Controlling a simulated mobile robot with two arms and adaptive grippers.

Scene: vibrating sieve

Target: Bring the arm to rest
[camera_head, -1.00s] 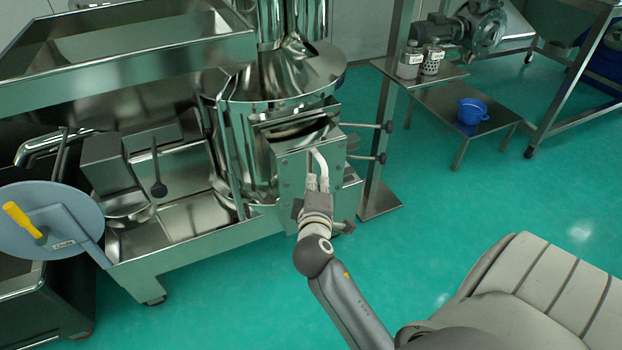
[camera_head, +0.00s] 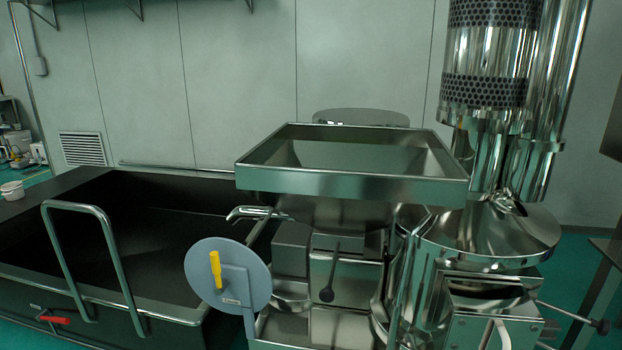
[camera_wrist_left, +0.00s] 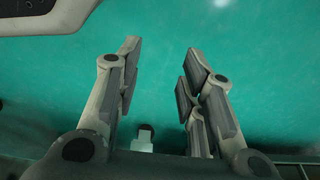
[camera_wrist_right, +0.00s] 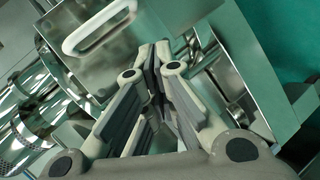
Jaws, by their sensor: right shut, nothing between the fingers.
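My right gripper (camera_wrist_right: 153,52) is shut with nothing between its fingers. In the right wrist view it is close to a metal box (camera_wrist_right: 150,25) with a white loop handle (camera_wrist_right: 98,28), and the handle is clear of the fingers. My left gripper (camera_wrist_left: 160,52) is open and empty over bare green floor. Neither arm shows in the head view. In that view the box front (camera_head: 470,333) and part of its white handle (camera_head: 499,332) show at the bottom right edge.
The sieve machine has a wide steel hopper (camera_head: 350,187), a steel drum (camera_head: 490,235) and black-knobbed levers (camera_head: 327,294). A grey disc with a yellow handle (camera_head: 215,268) stands in front. A dark tub (camera_head: 60,290) with a rail is at left. Green floor (camera_wrist_left: 250,45) lies below the left gripper.

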